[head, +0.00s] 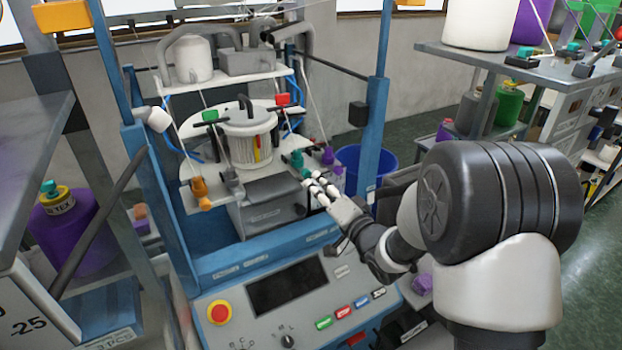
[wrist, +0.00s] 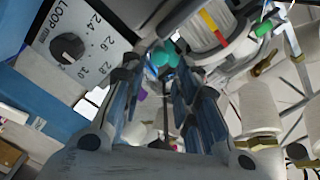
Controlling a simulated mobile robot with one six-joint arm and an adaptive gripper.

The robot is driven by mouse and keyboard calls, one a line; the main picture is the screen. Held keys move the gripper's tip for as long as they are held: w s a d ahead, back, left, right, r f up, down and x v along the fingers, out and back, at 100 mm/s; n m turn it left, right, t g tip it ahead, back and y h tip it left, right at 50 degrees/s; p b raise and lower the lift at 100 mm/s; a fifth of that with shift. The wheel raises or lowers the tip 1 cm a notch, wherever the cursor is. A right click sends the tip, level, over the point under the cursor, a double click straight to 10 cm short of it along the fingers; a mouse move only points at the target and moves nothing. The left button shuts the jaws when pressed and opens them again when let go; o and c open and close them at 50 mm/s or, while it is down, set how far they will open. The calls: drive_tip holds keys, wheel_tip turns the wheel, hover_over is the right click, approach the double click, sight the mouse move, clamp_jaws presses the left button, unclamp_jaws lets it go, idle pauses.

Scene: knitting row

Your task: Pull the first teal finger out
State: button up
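The teal finger (head: 297,158) sticks up at the right side of the round machine plate, just above my gripper (head: 314,184) in the head view. My gripper reaches in from the right with its fingertips close to the teal part. In the wrist view the teal piece (wrist: 164,55) shows beyond and between the two fingertips of my gripper (wrist: 160,80). The fingers stand apart with a gap between them, and nothing is clearly held. I cannot tell whether a fingertip touches the teal piece. Its lower part is hidden.
Purple parts (head: 328,156) stand just right of the teal finger. An orange part (head: 200,192), a green one (head: 210,116) and a red one (head: 283,99) sit around the ribbed cylinder (head: 247,140). Blue posts (head: 374,130) frame the machine. A control panel (head: 290,290) lies in front.

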sight(308, 176)
drive_tip(key=x, duration=0.5)
drive_tip(key=shift+c, duration=0.6)
clamp_jaws()
